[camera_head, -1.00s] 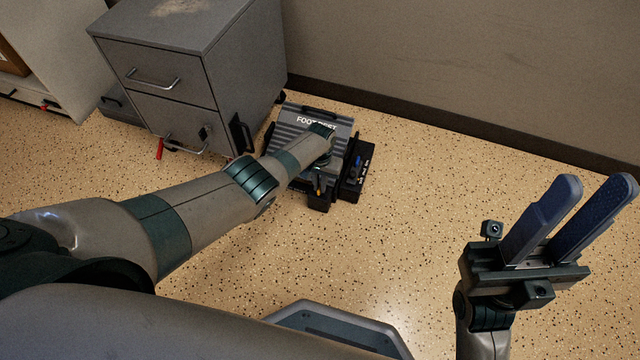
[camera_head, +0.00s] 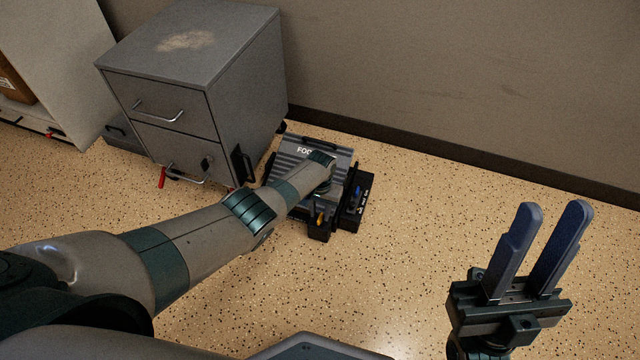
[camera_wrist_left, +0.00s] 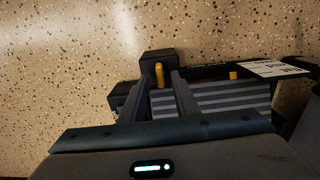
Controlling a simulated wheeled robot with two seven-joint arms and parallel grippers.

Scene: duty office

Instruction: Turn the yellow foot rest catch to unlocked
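The foot rest (camera_head: 290,157) is a grey ribbed plate in a black frame on the floor, partly hidden by my left arm. The yellow catch (camera_head: 319,218) is a small upright piece at its near black block. In the left wrist view the yellow catch (camera_wrist_left: 159,74) shows between and just beyond the fingertips of my left gripper (camera_wrist_left: 161,78). Those fingers are apart, and I see no contact with the catch. In the head view my left gripper (camera_head: 324,205) is mostly hidden by its own wrist. My right gripper (camera_head: 552,208) is open, empty and well away from the foot rest.
A grey drawer cabinet (camera_head: 195,85) stands close at the left of the foot rest. A black box (camera_head: 360,200) with a blue part is on its right side. The wall (camera_head: 420,80) is behind. Speckled floor (camera_head: 420,240) is clear in front and to the right.

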